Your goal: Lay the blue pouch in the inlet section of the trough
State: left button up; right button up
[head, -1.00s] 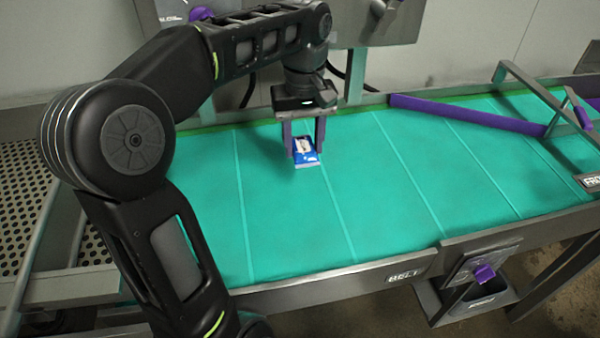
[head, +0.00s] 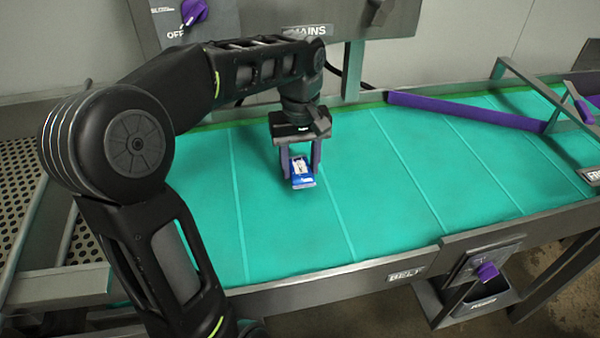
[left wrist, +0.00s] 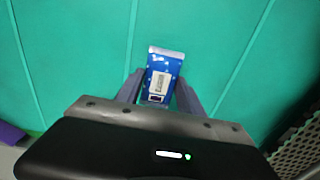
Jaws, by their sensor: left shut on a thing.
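The blue pouch (head: 301,174) has a white label and hangs between the fingers of my left gripper (head: 301,166). In the left wrist view the pouch (left wrist: 164,68) sticks out beyond the two fingertips of the left gripper (left wrist: 158,95), which are shut on it. The gripper points down over the green belt of the trough (head: 400,215), near its back half. Whether the pouch touches the belt is hard to tell. My right gripper is in neither view.
A purple bar (head: 465,112) slants across the belt at the back right, joined to a metal frame (head: 520,80). A control box (head: 290,15) stands behind the belt. A perforated metal table (head: 20,190) lies at the left. The belt's front middle is clear.

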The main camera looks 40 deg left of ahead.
aim_at(300, 167)
pick_arm(q)
notch_tip(300, 167, down, 2)
jog(key=shift+f, duration=0.5)
jog(key=shift+f, duration=0.2)
jog(key=o, duration=1.4)
jog(key=shift+r, duration=0.15)
